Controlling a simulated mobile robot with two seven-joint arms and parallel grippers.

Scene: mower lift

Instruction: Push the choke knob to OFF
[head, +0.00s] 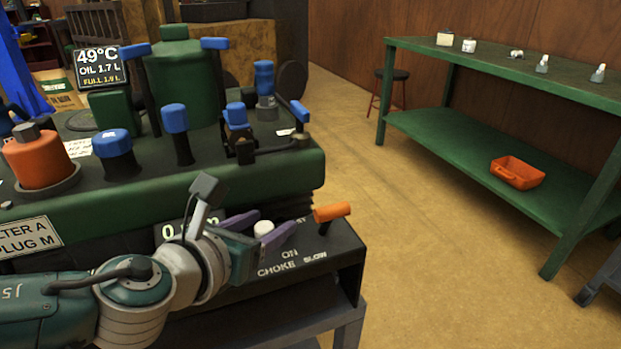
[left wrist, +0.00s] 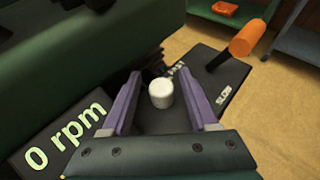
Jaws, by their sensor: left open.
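The choke knob is a white round knob (head: 263,229) on the black control panel (head: 335,255), by the lettering "ON" and "CHOKE". It also shows in the left wrist view (left wrist: 161,94). My left gripper (head: 258,228) is open, with its purple fingers on either side of the knob. In the left wrist view the fingers (left wrist: 157,98) show a gap to the knob on both sides; whether they touch it lower down is hidden. The "OFF" marking is not readable. My right gripper is in neither view.
An orange lever (head: 332,212) stands on the panel just right of the knob, near "SLOW". The green mower deck (head: 280,178) with blue-capped parts rises behind the panel. A display (left wrist: 65,135) reads "0 rpm". A green bench (head: 440,135) stands right, across clear floor.

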